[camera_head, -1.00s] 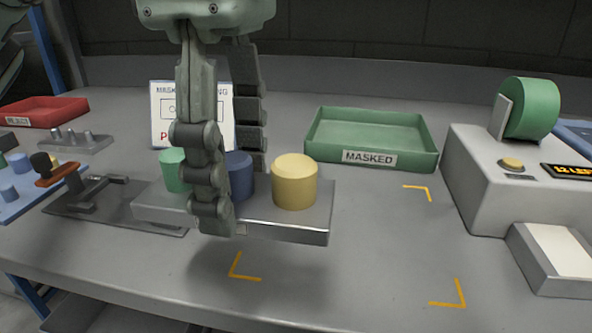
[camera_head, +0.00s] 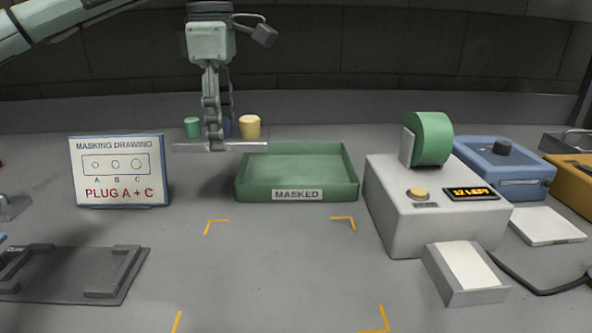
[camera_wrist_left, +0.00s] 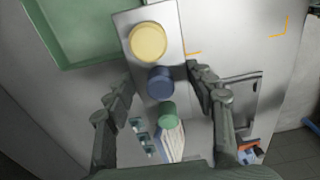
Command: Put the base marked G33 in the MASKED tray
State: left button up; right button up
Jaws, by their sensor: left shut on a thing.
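The base is a grey bar (camera_head: 258,147) with green, blue and yellow plugs on it; no G33 mark is legible. My left gripper (camera_head: 217,148) is shut across the bar's middle, near the blue plug, and holds it level above the table. The bar also shows in the left wrist view (camera_wrist_left: 172,20), between my fingers (camera_wrist_left: 160,90). The green MASKED tray (camera_head: 347,184) is empty. In the head view the bar appears at its back left corner; in the wrist view the tray (camera_wrist_left: 62,40) lies beside the bar. My right gripper is not in view.
A masking drawing sign (camera_head: 118,170) reads PLUG A + C. A grey tape dispenser (camera_head: 400,215) with a green roll stands right of the tray. A dark fixture plate (camera_head: 75,275) lies front left. The table inside the yellow corner marks (camera_head: 280,265) is clear.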

pick_arm(q)
jog(key=shift+w+a, duration=0.15)
jog(key=shift+w, duration=0.35)
jog(key=p, duration=0.2)
send_near(282, 182)
jog(key=s+a, duration=0.2)
jog(key=a, duration=0.1)
jog(key=d, duration=0.1)
jog(key=w+d+f, duration=0.1)
jog(key=d+f, duration=0.1)
jog(key=shift+w, duration=0.4)
notch_tip(282, 182, down, 4)
jog(key=shift+f+p, duration=0.1)
jog(key=shift+p, duration=0.3)
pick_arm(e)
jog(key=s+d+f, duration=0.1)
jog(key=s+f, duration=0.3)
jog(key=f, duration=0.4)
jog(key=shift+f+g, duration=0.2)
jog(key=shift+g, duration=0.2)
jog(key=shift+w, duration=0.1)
pick_arm(q)
jog(key=shift+f, duration=0.15)
jog(key=o, duration=1.6)
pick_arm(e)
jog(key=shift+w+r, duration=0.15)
pick_arm(q)
jog(key=shift+o, duration=0.2)
